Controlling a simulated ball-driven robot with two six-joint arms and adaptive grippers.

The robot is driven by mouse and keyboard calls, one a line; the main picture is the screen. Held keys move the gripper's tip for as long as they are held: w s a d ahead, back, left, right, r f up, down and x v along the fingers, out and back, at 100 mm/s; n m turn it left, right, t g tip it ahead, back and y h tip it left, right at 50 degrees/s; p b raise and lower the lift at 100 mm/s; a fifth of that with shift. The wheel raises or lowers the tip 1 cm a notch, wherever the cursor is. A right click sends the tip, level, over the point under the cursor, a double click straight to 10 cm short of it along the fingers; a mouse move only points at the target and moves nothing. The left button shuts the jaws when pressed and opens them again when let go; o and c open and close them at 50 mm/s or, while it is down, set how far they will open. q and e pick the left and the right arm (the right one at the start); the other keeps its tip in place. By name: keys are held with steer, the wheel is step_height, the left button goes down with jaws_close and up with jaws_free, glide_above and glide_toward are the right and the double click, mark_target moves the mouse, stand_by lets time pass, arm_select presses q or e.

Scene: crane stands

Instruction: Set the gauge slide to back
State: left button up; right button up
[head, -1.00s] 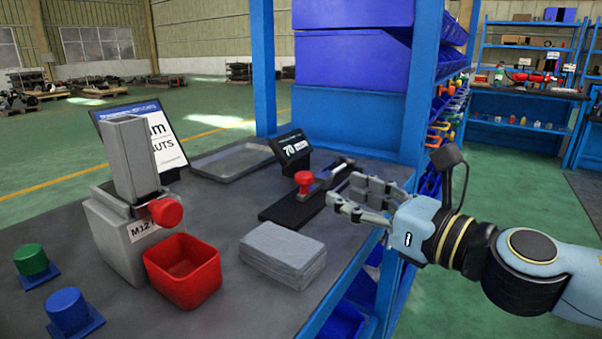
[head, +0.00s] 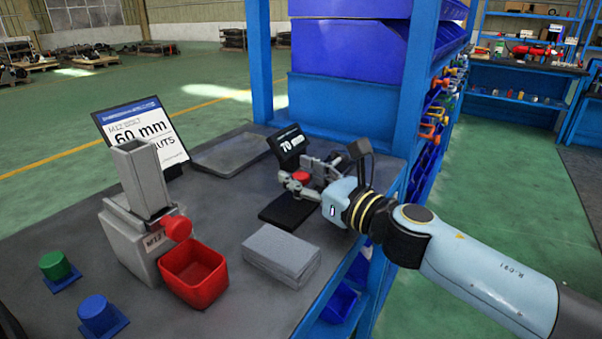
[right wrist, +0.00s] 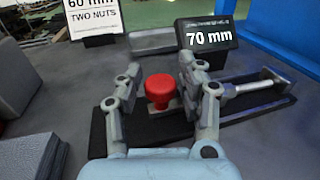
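The gauge slide has a red knob (head: 301,177) and a dark base (head: 288,212) on the bench; the knob also shows in the right wrist view (right wrist: 160,89). A metal rod (right wrist: 250,88) lies along the base to the right of the knob. A small display (right wrist: 206,36) behind the gauge reads 70 mm. My right gripper (head: 296,182) is at the gauge. In the right wrist view, its fingers (right wrist: 160,72) are open on either side of the red knob, with gaps visible. My left gripper is not in view.
A grey block stack (head: 282,253) lies in front of the gauge. A red bin (head: 194,273) sits below a grey nut dispenser (head: 140,178). Green (head: 55,265) and blue (head: 96,312) buttons are at left. A blue shelf post (head: 414,85) stands behind the arm.

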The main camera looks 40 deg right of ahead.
steer(key=c, duration=0.7)
